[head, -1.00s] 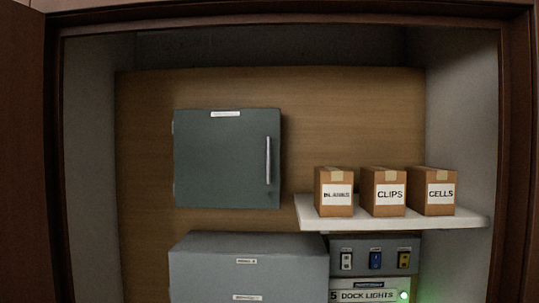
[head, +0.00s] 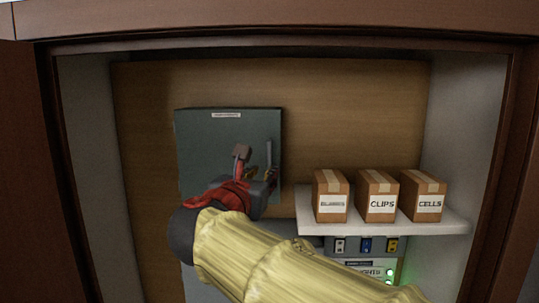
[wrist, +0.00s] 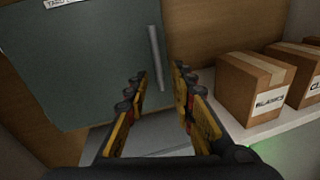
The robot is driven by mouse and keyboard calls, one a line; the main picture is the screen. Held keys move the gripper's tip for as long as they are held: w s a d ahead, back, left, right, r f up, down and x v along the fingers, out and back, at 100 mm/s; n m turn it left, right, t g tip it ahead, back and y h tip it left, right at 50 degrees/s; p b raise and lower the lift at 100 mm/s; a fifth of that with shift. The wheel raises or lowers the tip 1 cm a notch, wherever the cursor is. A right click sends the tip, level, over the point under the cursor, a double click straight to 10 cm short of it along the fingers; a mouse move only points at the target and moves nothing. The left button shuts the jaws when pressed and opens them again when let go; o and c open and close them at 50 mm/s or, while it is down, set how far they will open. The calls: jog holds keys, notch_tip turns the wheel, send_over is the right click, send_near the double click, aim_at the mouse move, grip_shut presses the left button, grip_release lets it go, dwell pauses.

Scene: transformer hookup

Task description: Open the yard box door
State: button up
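The yard box (head: 205,140) is a grey-green cabinet on the wooden back panel, with its door shut and a white label at its top. Its door handle (head: 269,155) is a vertical metal bar near the right edge; it also shows in the wrist view (wrist: 155,55). My gripper (head: 256,166) is in front of the lower right of the door and hides part of it. In the wrist view my gripper (wrist: 158,78) is open and empty, and the handle's lower end appears between its fingertips. I cannot tell how much depth separates them.
A white shelf (head: 390,222) at the right holds cardboard boxes marked CLIPS (head: 377,195) and CELLS (head: 423,196), plus a third box (head: 331,196). Switches (head: 366,245) sit below it. A dark wooden frame (head: 488,180) surrounds the recess.

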aim_at(268, 158)
jog(key=shift+n+t, duration=0.3)
jog(key=shift+n, duration=0.4)
jog(key=x, duration=0.2)
jog(key=r+p+x, duration=0.1)
jog(key=x, duration=0.2)
jog(key=r+x, duration=0.1)
jog(key=x, duration=0.2)
jog(key=shift+a+p, duration=0.15)
jog(key=shift+p, duration=0.25)
jog(key=shift+c, duration=0.7)
grip_shut()
